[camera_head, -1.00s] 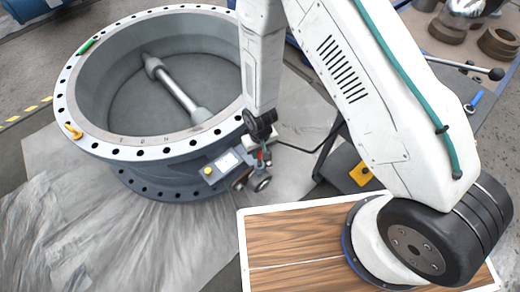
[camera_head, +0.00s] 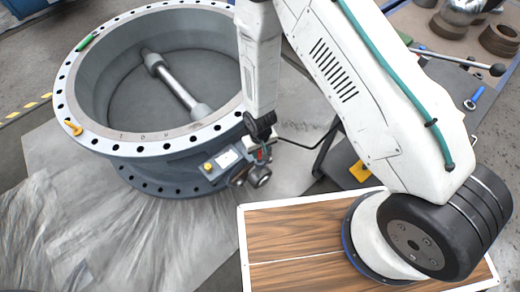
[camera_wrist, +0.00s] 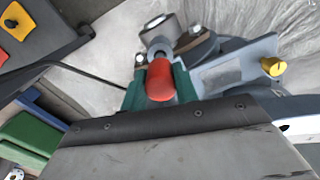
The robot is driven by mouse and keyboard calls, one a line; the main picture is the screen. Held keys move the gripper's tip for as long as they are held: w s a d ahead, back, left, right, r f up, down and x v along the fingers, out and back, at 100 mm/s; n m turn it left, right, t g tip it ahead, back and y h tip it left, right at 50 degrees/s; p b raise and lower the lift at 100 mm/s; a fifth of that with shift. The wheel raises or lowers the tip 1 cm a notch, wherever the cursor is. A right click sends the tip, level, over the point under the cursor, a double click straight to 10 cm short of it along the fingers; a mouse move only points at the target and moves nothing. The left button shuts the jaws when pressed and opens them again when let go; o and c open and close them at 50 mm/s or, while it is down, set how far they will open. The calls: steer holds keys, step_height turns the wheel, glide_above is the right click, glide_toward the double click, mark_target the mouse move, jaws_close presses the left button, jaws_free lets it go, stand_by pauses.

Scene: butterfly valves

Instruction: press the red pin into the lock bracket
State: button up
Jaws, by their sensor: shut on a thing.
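The red pin (camera_wrist: 160,80) shows in the middle of the wrist view, with its rounded red end toward the camera. My gripper (camera_wrist: 161,88) has teal fingers on both sides of the pin and is shut on it. A grey metal shank (camera_wrist: 158,50) shows just beyond the red end. Metal bracket parts (camera_wrist: 163,27) lie beyond it; I take them to be the lock bracket, but how far the pin is in it cannot be told. In the head view, the pin (camera_head: 260,155) is a small red spot below my wrist, beside the valve.
A grey plate with a yellow knob (camera_wrist: 272,67) is close to the right of my gripper. A cable (camera_wrist: 80,72) runs at the left.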

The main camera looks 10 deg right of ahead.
steer(key=shift+f, duration=2)
steer(key=o, duration=1.5)
steer(key=shift+o, duration=0.2)
steer(key=shift+r, duration=3.05)
